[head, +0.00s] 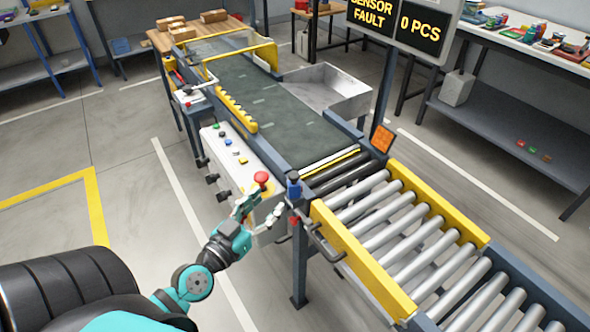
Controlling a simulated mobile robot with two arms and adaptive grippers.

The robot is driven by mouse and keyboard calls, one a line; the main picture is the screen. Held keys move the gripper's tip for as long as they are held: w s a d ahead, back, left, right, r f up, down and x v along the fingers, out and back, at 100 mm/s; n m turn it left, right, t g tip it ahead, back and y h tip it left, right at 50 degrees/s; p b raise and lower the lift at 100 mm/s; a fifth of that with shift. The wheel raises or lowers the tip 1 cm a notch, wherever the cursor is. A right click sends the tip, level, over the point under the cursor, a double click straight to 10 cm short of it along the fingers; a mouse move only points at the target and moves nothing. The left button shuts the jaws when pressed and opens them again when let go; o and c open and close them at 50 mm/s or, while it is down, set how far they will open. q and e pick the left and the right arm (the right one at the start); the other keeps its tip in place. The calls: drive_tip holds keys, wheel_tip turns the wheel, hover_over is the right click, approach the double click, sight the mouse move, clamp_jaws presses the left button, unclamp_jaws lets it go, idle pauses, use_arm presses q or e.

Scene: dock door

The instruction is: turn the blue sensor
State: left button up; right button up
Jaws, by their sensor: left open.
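The blue sensor (293,186) stands at the near side edge of the conveyor, where the belt meets the roller section. A dark bracket with a red part holds it from below. My left gripper (267,207) is open and empty, just left of the sensor and a little lower in the picture. Its fingers point up and right, and they look apart from the sensor. They partly cover the end of the control box. My right gripper is not in view.
A control box (225,160) with several buttons and a red mushroom button (261,178) is close to the gripper. Yellow-railed rollers (415,240) run right. An orange square plate (382,138) faces across the belt (265,105). A display (400,22) reads "SENSOR FAULT" and "0 PCS".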

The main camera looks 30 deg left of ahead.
sight(291, 178)
use_arm(q)
drive_tip(key=w+p, duration=0.3)
drive_tip(key=w, duration=0.7)
drive_tip(key=shift+w, duration=0.85)
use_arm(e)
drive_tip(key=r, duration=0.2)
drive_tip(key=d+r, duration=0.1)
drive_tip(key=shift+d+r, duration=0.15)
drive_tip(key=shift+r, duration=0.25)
use_arm(q)
drive_tip(key=c, duration=0.9)
clamp_jaws()
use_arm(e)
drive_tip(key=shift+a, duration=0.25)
use_arm(q)
drive_tip(key=shift+f, duration=0.1)
